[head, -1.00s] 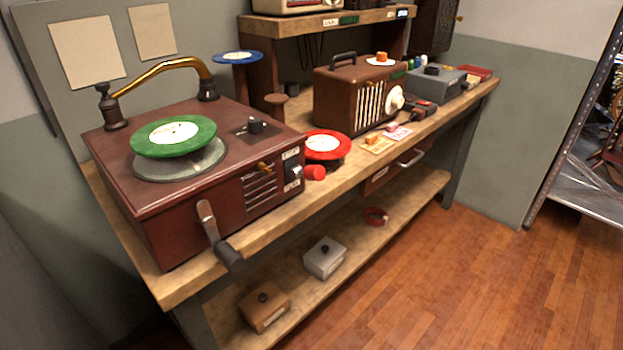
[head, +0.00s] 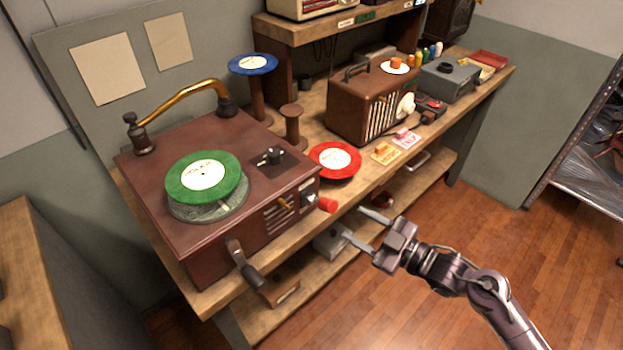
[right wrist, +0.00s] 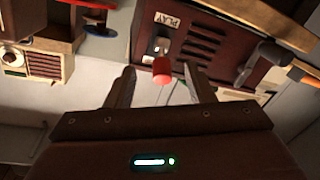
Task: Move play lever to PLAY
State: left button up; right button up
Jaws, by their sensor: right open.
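The brown record player (head: 150,175) stands on the bench with a green record (head: 205,177) above its turntable. The play lever, with a red knob (head: 327,205), sticks out from the right end of its front panel. In the right wrist view the red knob (right wrist: 162,72) appears between my fingertips, beside the switch plate. A white PLAY label (right wrist: 167,20) shows at the plate's end away from the knob. My right gripper (head: 354,222) is open and empty, just right of the knob and apart from it. It also shows in the right wrist view (right wrist: 160,72). My left gripper is out of view.
A hand crank (head: 244,265) sticks out from the player's front, left of the lever. A lower shelf holds small boxes. The floor in front is free.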

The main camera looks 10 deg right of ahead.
aim_at(328, 206)
jog(key=r, duration=0.1)
jog(key=a+r+y, duration=0.1)
jog(key=shift+w+a+r+n, duration=0.1)
jog(key=shift+a+r+n, duration=0.1)
jog(key=shift+r+n, duration=0.2)
jog(key=p+x, duration=0.1)
jog(key=x, duration=0.2)
jog(key=p+x, duration=0.1)
jog(key=x, duration=0.3)
jog(key=shift+f, duration=0.2)
jog(key=shift+f, duration=0.1)
grip_shut()
